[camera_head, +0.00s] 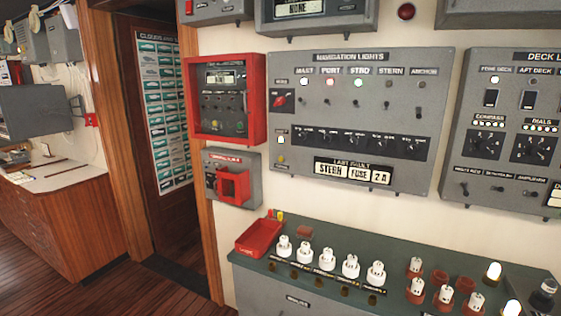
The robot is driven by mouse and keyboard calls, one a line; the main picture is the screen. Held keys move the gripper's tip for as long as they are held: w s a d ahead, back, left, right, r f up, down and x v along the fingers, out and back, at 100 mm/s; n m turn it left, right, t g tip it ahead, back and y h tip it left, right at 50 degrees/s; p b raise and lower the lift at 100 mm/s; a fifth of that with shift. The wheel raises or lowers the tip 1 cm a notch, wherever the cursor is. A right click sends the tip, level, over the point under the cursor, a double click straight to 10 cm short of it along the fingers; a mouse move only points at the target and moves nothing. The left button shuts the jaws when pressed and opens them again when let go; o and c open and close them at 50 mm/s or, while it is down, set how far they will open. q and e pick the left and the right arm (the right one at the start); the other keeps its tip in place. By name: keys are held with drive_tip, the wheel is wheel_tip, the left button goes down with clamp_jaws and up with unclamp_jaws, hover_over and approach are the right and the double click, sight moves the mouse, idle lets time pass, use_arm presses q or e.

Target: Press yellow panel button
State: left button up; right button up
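A small round yellow button (281,157) is at the lower left of the grey navigation lights panel (440,70) on the wall. It sits below a lit white square (281,139) and looks too small to tell if it is pressed. Nothing covers it. Neither of my grippers shows in the head view.
A red-framed box (255,95) and a grey box with a red guard (235,186) hang left of the panel. A doorway stands left.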

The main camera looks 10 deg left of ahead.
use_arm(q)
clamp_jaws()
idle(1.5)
